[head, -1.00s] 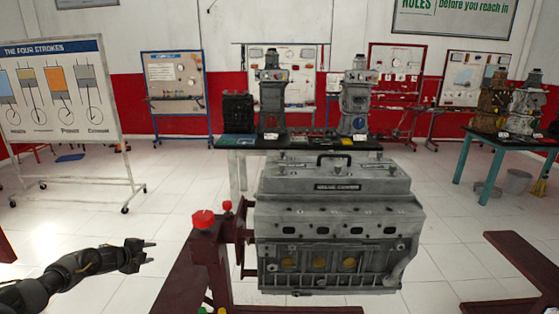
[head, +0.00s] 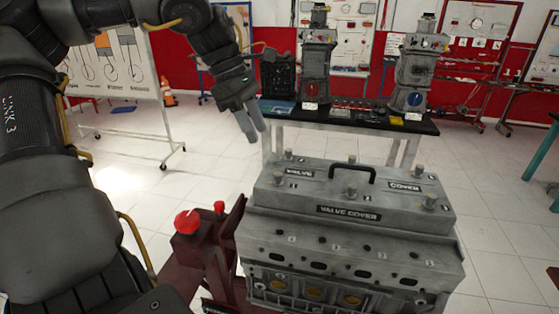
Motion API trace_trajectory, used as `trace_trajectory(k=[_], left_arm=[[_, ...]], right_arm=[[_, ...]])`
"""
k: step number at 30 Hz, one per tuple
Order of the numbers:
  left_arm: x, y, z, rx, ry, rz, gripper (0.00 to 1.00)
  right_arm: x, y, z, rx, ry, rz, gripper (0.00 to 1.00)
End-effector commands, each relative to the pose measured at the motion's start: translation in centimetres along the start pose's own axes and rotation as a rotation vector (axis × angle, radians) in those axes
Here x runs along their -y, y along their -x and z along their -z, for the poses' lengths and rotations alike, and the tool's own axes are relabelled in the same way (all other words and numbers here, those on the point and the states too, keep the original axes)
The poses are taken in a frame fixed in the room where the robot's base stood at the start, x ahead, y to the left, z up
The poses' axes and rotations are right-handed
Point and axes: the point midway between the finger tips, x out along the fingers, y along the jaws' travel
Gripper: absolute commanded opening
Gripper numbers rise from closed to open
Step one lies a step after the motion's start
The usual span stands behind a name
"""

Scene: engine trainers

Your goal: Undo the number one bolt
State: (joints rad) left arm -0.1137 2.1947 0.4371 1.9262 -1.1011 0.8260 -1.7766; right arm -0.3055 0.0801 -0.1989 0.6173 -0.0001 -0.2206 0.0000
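The grey engine's valve cover (head: 350,212) has a black handle on top and several bolts along its front and back edges. Small number marks lie beside the bolts but are too small to read surely. The front-left bolt (head: 278,179) is upright, as are the front-middle bolt (head: 350,190) and back-left bolt (head: 288,154). My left gripper (head: 256,136) hangs above and behind the cover's left end, fingers pointing down. Its fingertips look apart, with nothing between them, and do not touch the cover. My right gripper is out of view.
A dark red stand with a red knob (head: 188,221) holds the engine's left side. Behind is a black-topped table (head: 345,119) with engine models. A whiteboard (head: 150,75) stands at the left. The space above the cover is clear.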

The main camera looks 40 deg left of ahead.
Motion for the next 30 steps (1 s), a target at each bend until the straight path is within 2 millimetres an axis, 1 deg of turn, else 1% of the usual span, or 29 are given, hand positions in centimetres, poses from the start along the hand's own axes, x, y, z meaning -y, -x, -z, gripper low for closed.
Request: trace_trajectory(k=[2, 5, 12, 15, 18, 21, 24, 30], left_arm=[[0.0, -0.5, 0.1, 0.0, 0.0, 0.002, 0.39], [0.0, -1.7, 0.1, 0.0, 0.002, 0.003, 0.39], [0.0, -6.2, 0.1, 0.0, 0.004, 0.005, 0.39], [0.0, -7.9, 0.0, 0.002, 0.005, 0.003, 0.39], [0.0, -9.2, 0.1, 0.0, 0.005, 0.002, 0.39], [-0.1, -10.1, 0.0, 0.001, 0.005, 0.0, 0.39], [-0.1, -10.5, 0.0, 0.002, 0.006, -0.001, 0.39], [-0.1, -10.7, 0.0, 0.003, 0.006, -0.003, 0.39]], right_arm=[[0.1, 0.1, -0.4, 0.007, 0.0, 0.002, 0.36], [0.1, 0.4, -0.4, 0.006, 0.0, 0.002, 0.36], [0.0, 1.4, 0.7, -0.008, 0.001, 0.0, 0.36], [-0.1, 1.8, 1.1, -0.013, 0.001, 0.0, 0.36], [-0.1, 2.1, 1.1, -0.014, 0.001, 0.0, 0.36], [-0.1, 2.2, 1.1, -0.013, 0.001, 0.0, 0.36], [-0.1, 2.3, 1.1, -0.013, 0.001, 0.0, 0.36], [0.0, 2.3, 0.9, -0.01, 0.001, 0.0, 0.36]])
